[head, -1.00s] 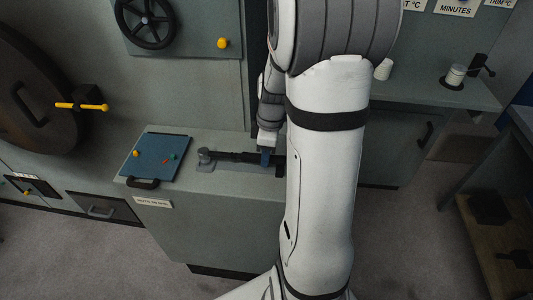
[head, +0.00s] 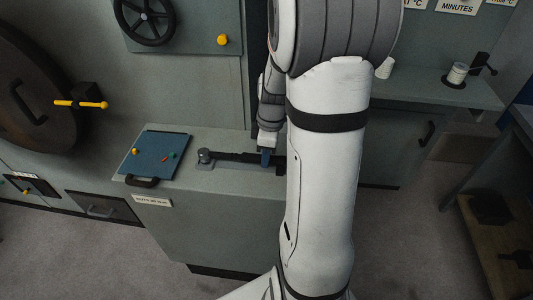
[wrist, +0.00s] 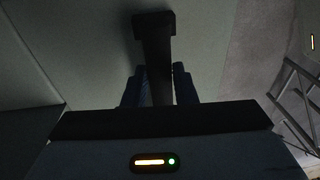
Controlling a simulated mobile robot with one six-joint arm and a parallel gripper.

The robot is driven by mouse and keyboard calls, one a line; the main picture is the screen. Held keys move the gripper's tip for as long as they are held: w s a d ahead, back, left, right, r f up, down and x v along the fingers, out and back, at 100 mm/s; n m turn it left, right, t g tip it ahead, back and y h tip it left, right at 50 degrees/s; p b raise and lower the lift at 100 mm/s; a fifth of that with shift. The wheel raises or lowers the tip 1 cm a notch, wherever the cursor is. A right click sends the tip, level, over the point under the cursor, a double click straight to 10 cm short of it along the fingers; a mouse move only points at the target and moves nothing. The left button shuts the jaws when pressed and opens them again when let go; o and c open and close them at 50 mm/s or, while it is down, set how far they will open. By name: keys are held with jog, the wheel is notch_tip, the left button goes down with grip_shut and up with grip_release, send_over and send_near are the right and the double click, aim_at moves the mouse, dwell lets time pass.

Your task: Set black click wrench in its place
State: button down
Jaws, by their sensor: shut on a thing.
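The black click wrench (head: 236,156) lies level along the grey counter top, its left end at a round grey post on a small plate (head: 204,158). My gripper (head: 266,157) is shut on the wrench near its right end, with blue fingers on either side. In the wrist view the dark wrench bar (wrist: 155,55) runs up between the blue fingertips (wrist: 158,85) and ends in a wider block. My arm hides part of the wrench's right end. I cannot tell whether the wrench touches the counter.
A grey cabinet wall with a black handwheel (head: 146,22) stands behind. A shelf with a white cylinder (head: 456,74) is at the right.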

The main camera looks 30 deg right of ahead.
jog(key=shift+f, duration=0.4)
jog(key=c, duration=1.1)
grip_release()
jog(key=r, duration=0.7)
jog(key=shift+d+r+b, duration=0.35)
jog(key=shift+d+r, duration=0.05)
jog(key=s+a+r+m+t+h, duration=0.1)
jog(key=s+a+r+m+t, duration=0.2)
jog(key=s+a+m, duration=0.7)
jog(key=s+a+r, duration=0.1)
jog(key=s+a, duration=0.1)
jog(key=shift+a+r+m, duration=0.25)
jog(key=shift+a+m, duration=0.05)
jog(key=shift+m, duration=0.1)
